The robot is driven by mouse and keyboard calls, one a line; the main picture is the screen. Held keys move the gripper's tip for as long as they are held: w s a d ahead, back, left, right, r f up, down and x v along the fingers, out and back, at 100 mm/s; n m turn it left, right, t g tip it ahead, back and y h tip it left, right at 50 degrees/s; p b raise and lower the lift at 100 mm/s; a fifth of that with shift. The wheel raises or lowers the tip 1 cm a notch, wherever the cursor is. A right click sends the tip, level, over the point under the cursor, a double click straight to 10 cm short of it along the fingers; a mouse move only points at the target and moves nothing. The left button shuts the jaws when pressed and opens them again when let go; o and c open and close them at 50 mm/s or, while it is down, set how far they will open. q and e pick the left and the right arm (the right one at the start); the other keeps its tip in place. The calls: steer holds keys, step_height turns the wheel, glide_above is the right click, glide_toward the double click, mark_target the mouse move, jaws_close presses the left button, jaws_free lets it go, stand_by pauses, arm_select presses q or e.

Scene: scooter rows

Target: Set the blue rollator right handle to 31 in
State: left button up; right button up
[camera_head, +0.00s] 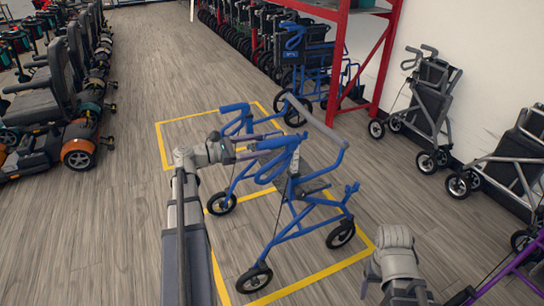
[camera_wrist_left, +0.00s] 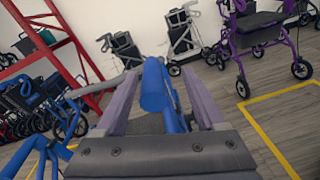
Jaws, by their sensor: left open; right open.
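The blue rollator (camera_head: 295,230) stands upright on the floor inside a yellow-outlined area. One blue hand grip (camera_head: 235,107) is at its far left, and a blue brake loop (camera_head: 268,174) hangs near my left gripper (camera_head: 262,150). In the left wrist view, a blue grip (camera_wrist_left: 154,88) points toward the camera between the two spread purple-grey fingers of my left gripper (camera_wrist_left: 160,108). The fingers stand apart on either side of the grip; contact cannot be told. My right arm shows at the lower right, but its fingers are not visible. No height marking is readable.
Yellow floor lines (camera_head: 320,276) surround the rollator. Scooters (camera_head: 50,110) line the left. A red rack (camera_head: 380,60) and another blue rollator (camera_head: 310,55) are behind. Grey rollators (camera_head: 430,95) stand along the right wall, with a purple frame (camera_head: 515,262) at the lower right.

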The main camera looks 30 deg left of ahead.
mark_target(272, 144)
arm_select(q)
steer(key=shift+n+t, duration=0.6)
steer(key=shift+w+d+f+b, duration=0.35)
steer(key=shift+w+f+b, duration=0.1)
steer(key=shift+w, duration=0.5)
steer(key=shift+w+d+f+b, duration=0.35)
steer(key=shift+w+f+b, duration=0.05)
steer(key=shift+w, duration=0.6)
steer(key=shift+w+d+f+b, duration=0.35)
steer(key=shift+w+f+b, duration=0.1)
steer(key=shift+w, duration=0.5)
arm_select(e)
steer(key=shift+f, duration=2)
arm_select(q)
steer(key=shift+c, duration=0.4)
jaws_close()
